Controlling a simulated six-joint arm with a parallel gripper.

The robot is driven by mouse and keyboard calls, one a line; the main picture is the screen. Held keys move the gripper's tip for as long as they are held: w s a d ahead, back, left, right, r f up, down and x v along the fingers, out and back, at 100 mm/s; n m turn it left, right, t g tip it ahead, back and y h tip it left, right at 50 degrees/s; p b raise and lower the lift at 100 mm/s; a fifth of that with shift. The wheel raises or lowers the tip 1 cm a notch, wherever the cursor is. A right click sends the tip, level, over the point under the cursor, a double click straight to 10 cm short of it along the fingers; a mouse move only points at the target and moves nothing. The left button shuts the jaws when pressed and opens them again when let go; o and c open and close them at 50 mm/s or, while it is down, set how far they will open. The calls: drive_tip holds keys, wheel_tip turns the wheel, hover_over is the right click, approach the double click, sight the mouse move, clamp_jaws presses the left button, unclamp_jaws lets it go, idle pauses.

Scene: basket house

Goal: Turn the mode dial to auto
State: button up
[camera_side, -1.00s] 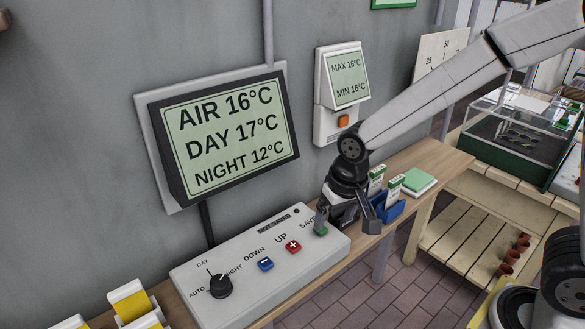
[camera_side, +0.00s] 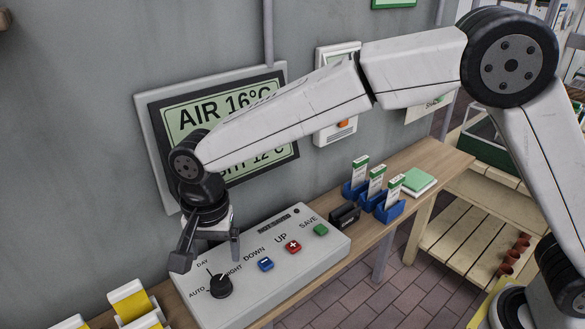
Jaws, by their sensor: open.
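The mode dial (camera_side: 220,287) is a black knob at the left end of the pale control box (camera_side: 305,262). AUTO, DAY and NIGHT are printed around it. My gripper (camera_side: 208,262) is open and empty, in the air above the left part of the box. Its two fingers are apart and point down, and the dial shows just below them. I see no contact with the dial.
Blue DOWN (camera_side: 265,264), red UP (camera_side: 293,246) and green SAVE (camera_side: 320,230) buttons sit right of the dial. The wall display (camera_side: 168,125) is partly behind my arm. Blue holders with packets (camera_side: 388,208) stand on the shelf to the right. Yellow-white items (camera_side: 132,300) lie at lower left.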

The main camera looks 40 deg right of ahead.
sight(220, 281)
drive_tip(key=shift+f, duration=0.1)
drive_tip(key=shift+w+f, duration=0.1)
drive_tip(key=shift+f, duration=3.7)
clamp_jaws()
